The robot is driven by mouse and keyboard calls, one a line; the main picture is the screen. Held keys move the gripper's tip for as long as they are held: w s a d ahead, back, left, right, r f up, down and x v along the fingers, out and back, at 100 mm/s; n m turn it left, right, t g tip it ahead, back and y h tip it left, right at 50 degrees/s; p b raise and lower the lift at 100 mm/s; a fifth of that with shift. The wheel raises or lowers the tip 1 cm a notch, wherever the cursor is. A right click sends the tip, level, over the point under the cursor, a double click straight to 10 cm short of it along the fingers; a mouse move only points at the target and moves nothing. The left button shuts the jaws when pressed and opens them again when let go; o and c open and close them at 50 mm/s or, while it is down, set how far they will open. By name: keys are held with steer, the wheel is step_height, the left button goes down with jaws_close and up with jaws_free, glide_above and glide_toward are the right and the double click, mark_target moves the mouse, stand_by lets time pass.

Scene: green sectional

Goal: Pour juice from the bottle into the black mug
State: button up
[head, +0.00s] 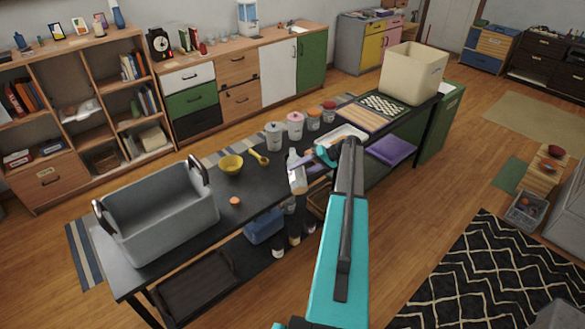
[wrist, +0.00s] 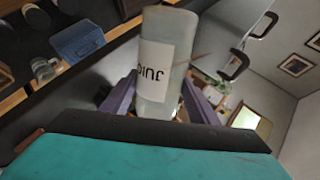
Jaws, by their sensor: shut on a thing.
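The juice bottle (head: 296,176) is pale and translucent with a white label, and it looks slightly tilted over the black table in the head view. My gripper (head: 307,164) is shut on it. In the wrist view the bottle (wrist: 168,35) stands between the purple fingers, and its label lettering appears upside down. I cannot tell whether its base touches the tabletop. I cannot make out a black mug on the tabletop; my arm hides part of the table. Several dark objects (head: 294,236) show below the table's front edge, too small to identify.
The black table (head: 262,203) holds a grey bin (head: 160,212) at left, a yellow bowl (head: 232,165), a yellow spoon (head: 258,157) and an orange lid-like disc (head: 235,201). Canisters (head: 295,125) line the back.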

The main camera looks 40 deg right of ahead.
mark_target(299, 170)
steer(key=shift+r, duration=0.35)
steer(key=shift+c, duration=0.2)
stand_by(0.4)
steer(key=shift+f, duration=0.1)
stand_by(0.4)
steer(key=shift+f+n+t+b, duration=0.35)
steer(key=shift+f+b, duration=0.2)
steer(key=shift+b, duration=0.2)
steer(key=shift+w+f+t+h, duration=0.1)
steer(key=shift+f+t+h, duration=0.1)
steer(key=shift+t+h, duration=0.1)
steer(key=shift+w+d+n+t+b, duration=0.1)
steer(key=shift+d+n+t+b, duration=0.05)
steer(key=shift+n+t+b, duration=0.15)
steer(key=shift+s+a+r+n+t+h+b, duration=0.3)
steer(key=shift+s+a+n+t+b, duration=0.05)
steer(key=shift+s+n+b, duration=0.1)
steer(key=shift+s+a+r+n+t+h+b, duration=0.2)
steer(key=shift+s+a+r+n+t+b, duration=0.1)
steer(key=shift+r+n+t+b, duration=0.2)
steer(key=shift+s+a+r+n+t+h+b, duration=0.2)
steer(key=shift+s+r+n+t+b, duration=0.15)
steer(key=shift+t+b, duration=0.2)
steer(key=shift+s+r+n+t+b, duration=0.1)
steer(key=shift+r+n+t+b, duration=0.25)
steer(key=shift+r+n, duration=0.1)
